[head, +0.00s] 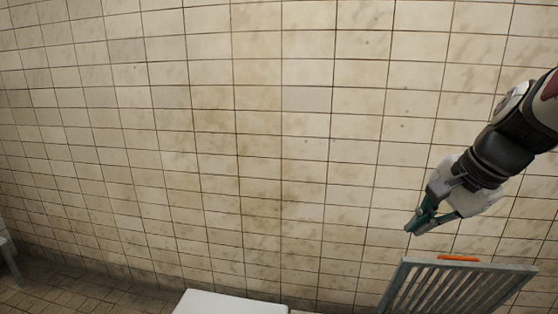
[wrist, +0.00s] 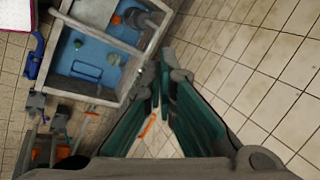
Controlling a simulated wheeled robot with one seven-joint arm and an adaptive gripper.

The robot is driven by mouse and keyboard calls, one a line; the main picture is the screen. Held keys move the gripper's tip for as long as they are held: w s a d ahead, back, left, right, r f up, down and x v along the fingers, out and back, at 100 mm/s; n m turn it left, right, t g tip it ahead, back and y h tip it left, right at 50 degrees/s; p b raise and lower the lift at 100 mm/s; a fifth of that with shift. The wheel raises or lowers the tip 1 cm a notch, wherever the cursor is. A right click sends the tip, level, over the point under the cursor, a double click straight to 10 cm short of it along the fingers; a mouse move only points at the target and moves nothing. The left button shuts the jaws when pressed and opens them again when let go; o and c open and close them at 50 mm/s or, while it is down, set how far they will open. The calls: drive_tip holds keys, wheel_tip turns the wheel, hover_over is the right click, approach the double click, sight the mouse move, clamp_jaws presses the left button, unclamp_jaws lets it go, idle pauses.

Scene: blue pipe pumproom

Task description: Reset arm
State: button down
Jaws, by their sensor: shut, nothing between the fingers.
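My gripper (head: 412,227) is at the right in the head view, at the end of my arm, pointing down and left in front of the tiled wall. It is above a grey slatted panel and touches nothing that I can see. In the wrist view my gripper (wrist: 166,62) shows its two teal fingers running up the picture and meeting at the tips. It is shut and empty.
A grey slatted panel (head: 455,290) and an orange piece (head: 460,258) lie below my gripper. A white surface (head: 230,304) is at the bottom. The wrist view shows a divided blue-floored tray (wrist: 128,45) and several dark parts (wrist: 60,125). The tiled wall (head: 250,130) stands behind.

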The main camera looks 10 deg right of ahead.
drive_tip(key=s+a+r+n+h+p, duration=0.1)
drive_tip(key=s+a+n+p, duration=0.1)
drive_tip(key=s+a+n, duration=0.3)
drive_tip(key=s+a+r+n+g+p, duration=0.1)
drive_tip(key=s+a+n, duration=0.5)
drive_tip(key=s, duration=0.8)
drive_tip(key=n+p, duration=0.1)
drive_tip(key=n, duration=0.2)
drive_tip(key=shift+r+n+h, duration=0.3)
drive_tip(key=shift+n+h, duration=0.1)
drive_tip(key=shift+s, duration=0.1)
